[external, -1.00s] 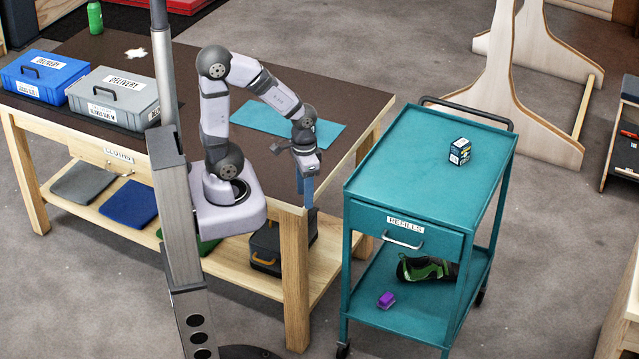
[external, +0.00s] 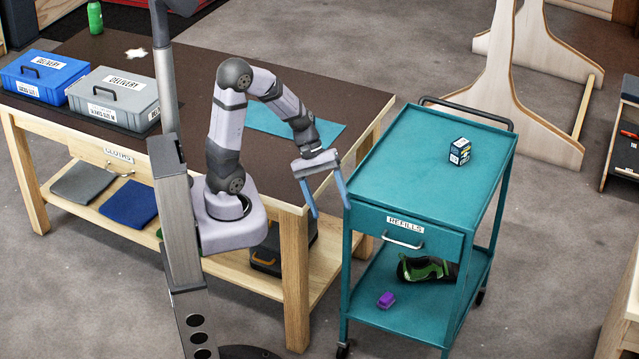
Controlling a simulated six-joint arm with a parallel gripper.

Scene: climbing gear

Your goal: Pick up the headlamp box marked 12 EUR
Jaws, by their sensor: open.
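A small dark box with white labels (external: 459,151) sits on the top of the teal cart (external: 385,160), toward its right side. The print on its labels is too small to read, so I cannot tell whether it says 12 EUR. My gripper (external: 332,214) is open and empty, pointing down beside the cart's left edge. Its fingers are well apart. It is clearly left of the box and not touching it.
The cart top is otherwise clear, with a handle rail (external: 466,110) at its back. A purple block (external: 386,300) and a green and black item (external: 426,269) lie on the lower shelf. Blue and grey delivery cases (external: 44,76) stand on the workbench.

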